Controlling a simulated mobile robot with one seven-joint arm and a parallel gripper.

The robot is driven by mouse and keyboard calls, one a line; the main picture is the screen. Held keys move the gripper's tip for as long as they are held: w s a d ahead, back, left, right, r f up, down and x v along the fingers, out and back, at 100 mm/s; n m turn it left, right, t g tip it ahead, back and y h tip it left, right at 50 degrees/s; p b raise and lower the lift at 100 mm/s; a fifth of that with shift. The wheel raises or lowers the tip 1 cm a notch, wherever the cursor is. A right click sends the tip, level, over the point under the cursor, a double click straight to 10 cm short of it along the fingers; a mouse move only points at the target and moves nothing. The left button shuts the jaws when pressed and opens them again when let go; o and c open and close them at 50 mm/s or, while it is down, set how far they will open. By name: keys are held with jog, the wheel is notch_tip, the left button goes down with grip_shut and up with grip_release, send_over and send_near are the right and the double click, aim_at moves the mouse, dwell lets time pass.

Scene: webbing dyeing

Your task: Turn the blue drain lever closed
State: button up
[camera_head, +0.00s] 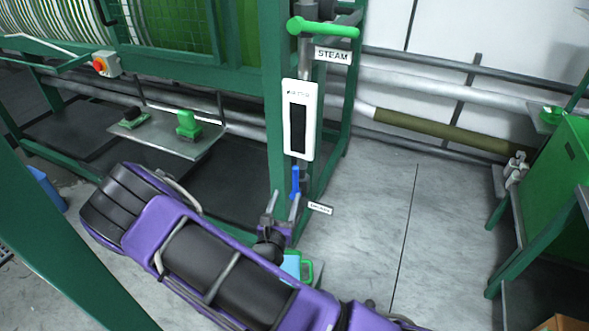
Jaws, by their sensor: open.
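The blue drain lever (295,182) is low on the front of the green machine post, below a white gauge panel (298,119). It stands roughly upright, its long side along the post. My gripper (282,205) is just below and slightly left of the lever, with its two grey fingers apart and pointing up toward it. The gripper is open and holds nothing. I cannot tell whether a finger touches the lever. The lever's lower end and pivot are partly hard to make out behind the right finger.
A green handle (322,28) sits above the STEAM label (333,55). A small white tag (320,208) is right of the lever. A light blue and green container (297,266) is partly hidden behind my arm. Clear floor (370,210) lies right; a green cabinet (560,200) stands far right.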

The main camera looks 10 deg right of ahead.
aim_at(295, 172)
jog(key=x, duration=1.2)
jog(key=shift+w+d+r, duration=0.1)
jog(key=shift+w+d, duration=0.1)
jog(key=shift+w, duration=0.1)
grip_shut()
dwell(0.8)
